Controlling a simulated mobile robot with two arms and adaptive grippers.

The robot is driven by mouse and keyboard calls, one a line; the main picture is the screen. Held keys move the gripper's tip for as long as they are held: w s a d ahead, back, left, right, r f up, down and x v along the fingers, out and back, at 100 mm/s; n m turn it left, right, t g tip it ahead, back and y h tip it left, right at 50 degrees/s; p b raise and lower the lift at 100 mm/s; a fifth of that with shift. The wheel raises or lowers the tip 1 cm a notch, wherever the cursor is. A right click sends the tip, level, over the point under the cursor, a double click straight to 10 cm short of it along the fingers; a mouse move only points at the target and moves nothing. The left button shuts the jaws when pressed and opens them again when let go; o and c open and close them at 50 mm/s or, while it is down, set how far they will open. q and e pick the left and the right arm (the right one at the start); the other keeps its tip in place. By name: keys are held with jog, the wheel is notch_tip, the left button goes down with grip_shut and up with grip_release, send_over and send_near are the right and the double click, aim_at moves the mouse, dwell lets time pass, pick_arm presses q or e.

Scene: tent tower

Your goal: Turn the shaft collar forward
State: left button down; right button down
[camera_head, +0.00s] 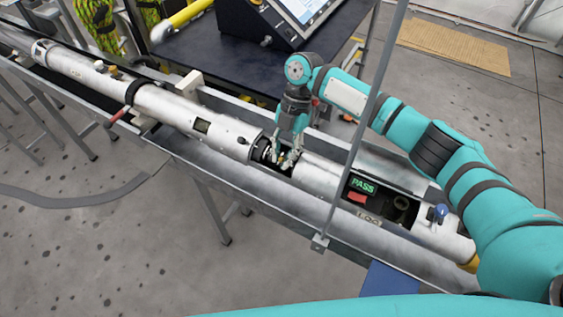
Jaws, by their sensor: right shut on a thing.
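The shaft collar (264,151) is a dark ring at the gap between two silvery tube sections. The left section (180,108) runs up to the far left, and the right section (320,182) carries a dark opening with a green PASS display (363,186). My right gripper (286,159) points down at this gap, with its fingers at the collar's right side. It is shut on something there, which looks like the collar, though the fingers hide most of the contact. My left gripper does not show.
The tubes lie in a long grey metal trough (240,181) on legs. A thin grey upright post (352,150) stands in front of the right section. A dark table (235,62) with a console (275,20) is behind.

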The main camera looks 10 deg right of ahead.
jog(key=shift+w+r, duration=0.25)
jog(key=c, duration=1.5)
grip_release()
jog(key=shift+o, duration=0.7)
jog(key=shift+a+f+g, duration=0.15)
jog(key=shift+g, duration=0.15)
jog(key=v, duration=1.2)
jog(key=shift+w, duration=0.1)
